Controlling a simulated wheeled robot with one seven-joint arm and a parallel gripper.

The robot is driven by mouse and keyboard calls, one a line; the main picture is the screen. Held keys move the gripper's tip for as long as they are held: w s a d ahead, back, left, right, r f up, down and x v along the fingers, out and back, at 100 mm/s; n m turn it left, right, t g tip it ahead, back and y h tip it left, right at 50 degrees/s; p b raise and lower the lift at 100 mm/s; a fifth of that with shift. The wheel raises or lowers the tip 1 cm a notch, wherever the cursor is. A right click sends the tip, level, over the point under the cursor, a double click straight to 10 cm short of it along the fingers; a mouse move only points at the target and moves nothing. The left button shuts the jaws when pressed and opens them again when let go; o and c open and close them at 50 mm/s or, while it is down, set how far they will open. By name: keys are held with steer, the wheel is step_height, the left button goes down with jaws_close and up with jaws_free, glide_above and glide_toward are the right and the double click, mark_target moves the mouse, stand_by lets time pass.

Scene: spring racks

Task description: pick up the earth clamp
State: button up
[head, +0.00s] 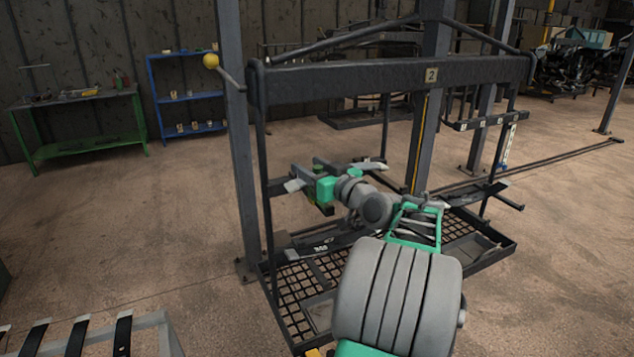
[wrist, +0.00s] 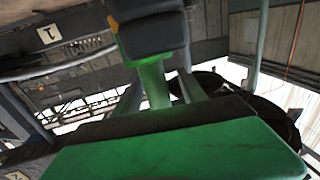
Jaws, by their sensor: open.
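I cannot make out an earth clamp for sure in either view. In the head view my green and grey arm reaches over the rack's mesh tray (head: 297,308), and my gripper (head: 320,197) is at its far end, inside the black rack frame (head: 390,82) marked 2. The gripper is open, with nothing seen between its jaws. The arm hides part of the tray. In the wrist view green parts and a dark grey block, probably of my gripper, fill the middle and bottom and cover much of the scene.
A lever with a yellow ball (head: 211,60) sticks out at the rack's left post (head: 240,150). A green table (head: 75,128) and a blue shelf (head: 186,95) stand at the back left. A slatted stand (head: 95,335) is at the bottom left. Floor between them is clear.

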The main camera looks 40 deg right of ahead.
jaws_close()
stand_by(0.4)
